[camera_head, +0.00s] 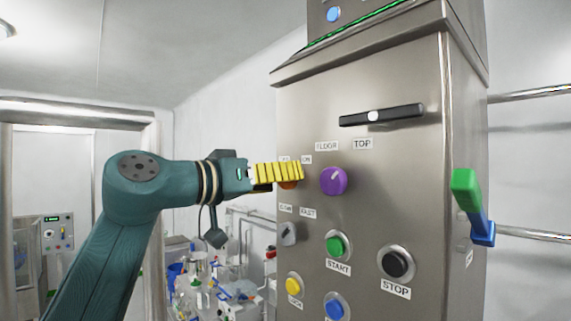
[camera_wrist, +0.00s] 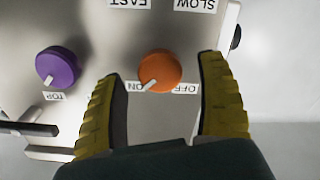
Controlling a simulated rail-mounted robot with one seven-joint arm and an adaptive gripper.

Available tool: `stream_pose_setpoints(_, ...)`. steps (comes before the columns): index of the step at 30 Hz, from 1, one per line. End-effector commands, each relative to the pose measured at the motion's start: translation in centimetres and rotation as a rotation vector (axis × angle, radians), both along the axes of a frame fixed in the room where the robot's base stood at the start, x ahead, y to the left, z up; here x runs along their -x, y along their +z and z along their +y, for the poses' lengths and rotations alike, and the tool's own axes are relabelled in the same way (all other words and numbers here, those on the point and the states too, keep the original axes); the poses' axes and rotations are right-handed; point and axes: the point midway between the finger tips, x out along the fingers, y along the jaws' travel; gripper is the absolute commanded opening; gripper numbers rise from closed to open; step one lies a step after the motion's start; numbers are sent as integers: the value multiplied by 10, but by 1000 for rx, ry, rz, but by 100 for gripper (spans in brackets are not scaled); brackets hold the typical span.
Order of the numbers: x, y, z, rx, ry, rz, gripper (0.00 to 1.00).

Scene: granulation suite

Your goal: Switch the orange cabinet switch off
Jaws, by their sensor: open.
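The orange cabinet switch (camera_wrist: 160,66) is a round knob with a white pointer on the steel panel. In the wrist view, which shows the labels upside down, the pointer is turned toward the ON label (camera_wrist: 135,86). The OFF label (camera_wrist: 184,88) is on the other side. My gripper (camera_wrist: 162,70) is open, with one yellow ribbed finger on each side of the knob and visible gaps between. In the head view my gripper (camera_head: 291,172) is at the panel and hides most of the orange switch (camera_head: 288,185); only its lower edge shows.
A purple knob (camera_head: 334,181) sits close to the right of my fingers. Below are a grey SLOW/FAST selector (camera_head: 288,233), a green START button (camera_head: 335,245) and a black STOP button (camera_head: 397,263). A black bar handle (camera_head: 382,115) is above. A green-blue lever (camera_head: 472,205) is on the right side.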

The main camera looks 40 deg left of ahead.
Motion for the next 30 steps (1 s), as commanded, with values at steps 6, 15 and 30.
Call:
stream_pose_setpoints(6, -16, 0, -2, 0, 1, 1, 73)
stream_pose_setpoints(15, -16, -1, -1, -1, 1, 0, 56)
stream_pose_setpoints(30, -16, -1, -1, 6, 1, 1, 7)
